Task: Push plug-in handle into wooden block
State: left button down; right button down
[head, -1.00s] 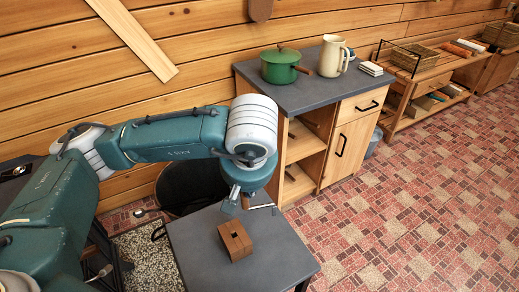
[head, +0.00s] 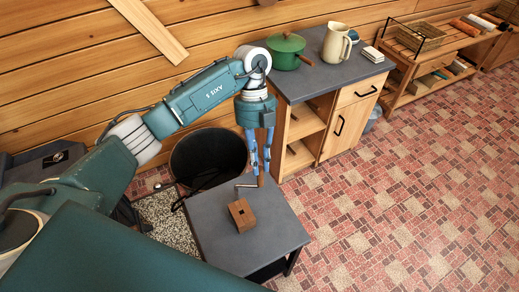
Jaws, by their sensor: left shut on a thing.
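The wooden block (head: 241,217) is brown, with a dark square hole in its top. It sits on the small grey table (head: 215,235). My left gripper (head: 260,172) points down over the table's far right part, behind and right of the block. Its blue fingers are shut on the brown grip of the plug-in handle (head: 261,180). The handle's thin metal rod reaches left from the grip toward the space behind the block. The handle is apart from the hole. I cannot tell how high it is above the table. My right gripper is not in view.
A grey-topped cabinet (head: 330,77) stands behind, with a green pot (head: 287,50) and a cream jug (head: 336,43) on it. A dark round bin (head: 208,155) is behind the table's left. The tabletop around the block is clear.

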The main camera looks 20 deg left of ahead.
aim_at(260, 173)
pick_arm(q)
jog(key=n+p, duration=0.1)
jog(key=n, duration=0.1)
jog(key=r+n+t+h+p, duration=0.1)
jog(key=n, duration=0.1)
jog(key=shift+s+d+n+h, duration=0.1)
jog(key=shift+s+n+h, duration=0.1)
jog(key=shift+n+h, duration=0.15)
jog(key=shift+n+t, duration=0.3)
jog(key=shift+n, duration=0.05)
jog(key=shift+f, duration=0.1)
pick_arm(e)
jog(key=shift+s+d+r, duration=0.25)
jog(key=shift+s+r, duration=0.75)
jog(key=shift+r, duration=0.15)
pick_arm(q)
jog(key=shift+w+d, duration=0.1)
